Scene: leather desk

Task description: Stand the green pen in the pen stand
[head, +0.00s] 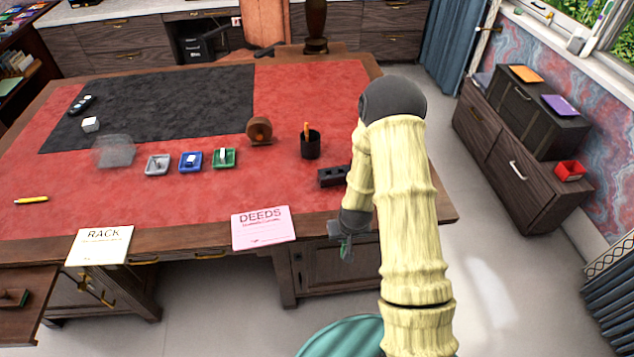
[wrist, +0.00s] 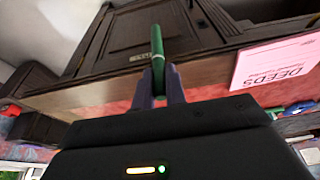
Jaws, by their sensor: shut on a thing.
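My gripper (head: 345,236) hangs in front of the desk's near edge, to the right of the pink DEEDS sheet. It is shut on the green pen (head: 346,250), which shows below the fingers in the head view. In the wrist view the green pen (wrist: 157,45) sticks out past the fingertips (wrist: 160,82), the cabinet front behind it. A black cup (head: 310,147) holding an orange pen stands on the red desktop. A dark block with openings on top (head: 333,176) lies nearer, partly behind my arm. I cannot tell for sure which of these two is the pen stand. Both are apart from the pen.
The DEEDS sheet (head: 263,228) and RACK sheet (head: 99,246) lie at the desk's front edge. Grey, blue and green trays (head: 224,158) and a round brown object (head: 259,131) stand mid-desk. A yellow pen (head: 31,200) lies left. The red surface (head: 180,205) before the trays is clear.

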